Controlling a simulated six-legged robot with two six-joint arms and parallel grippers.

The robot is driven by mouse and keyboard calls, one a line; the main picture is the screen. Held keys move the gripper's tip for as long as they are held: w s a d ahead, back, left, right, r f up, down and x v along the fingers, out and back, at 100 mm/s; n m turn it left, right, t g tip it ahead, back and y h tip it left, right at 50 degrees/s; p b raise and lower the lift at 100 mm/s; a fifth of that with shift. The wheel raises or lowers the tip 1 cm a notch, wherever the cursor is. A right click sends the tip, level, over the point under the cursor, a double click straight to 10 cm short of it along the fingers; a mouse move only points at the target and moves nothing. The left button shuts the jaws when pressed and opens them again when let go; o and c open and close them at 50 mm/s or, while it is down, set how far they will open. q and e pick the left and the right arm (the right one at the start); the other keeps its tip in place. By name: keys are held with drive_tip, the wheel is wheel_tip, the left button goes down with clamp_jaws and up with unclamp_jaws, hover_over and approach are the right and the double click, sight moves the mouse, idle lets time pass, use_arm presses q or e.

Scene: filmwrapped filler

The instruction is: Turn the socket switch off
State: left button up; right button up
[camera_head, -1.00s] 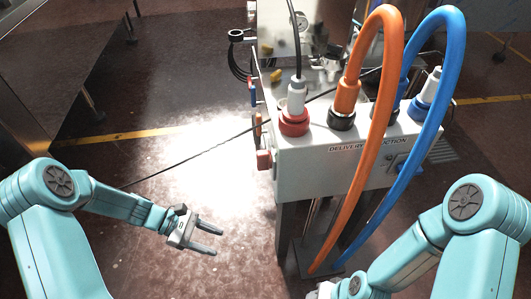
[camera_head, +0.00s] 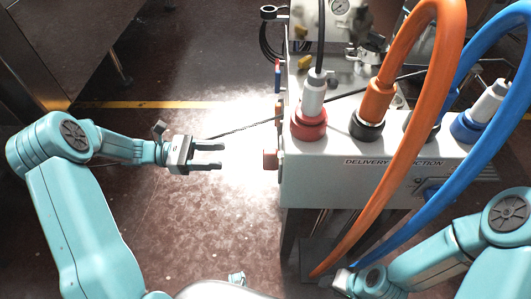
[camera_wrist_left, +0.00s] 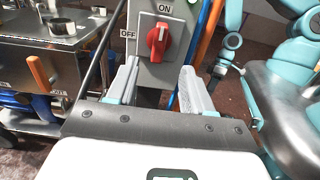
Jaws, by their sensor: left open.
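The socket switch is a red rotary knob (camera_wrist_left: 158,38) on the grey end face of the socket box, with ON above it and OFF to its left. In the left wrist view its grip stands nearly upright, towards ON. In the head view the red knob (camera_head: 270,160) sticks out from the left end of the socket box (camera_head: 330,185). My left gripper (camera_head: 221,156) is open and empty, left of the knob and apart from it, its fingers pointing at it. My right gripper (camera_head: 342,283) is low at the bottom, partly cut off; its jaws are unclear.
Orange hose (camera_head: 412,110) and blue hose (camera_head: 500,120) loop down in front of the box. A red plug (camera_head: 309,122) with a black cable stands on top. A thin dark cable (camera_head: 235,130) runs behind my left gripper. Floor left of the box is clear.

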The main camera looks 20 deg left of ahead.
sight(270, 159)
use_arm(q)
drive_tip(key=x, duration=1.2)
drive_tip(key=shift+d+f, duration=0.15)
drive_tip(key=shift+d, duration=0.2)
drive_tip(key=shift+w, duration=0.1)
clamp_jaws()
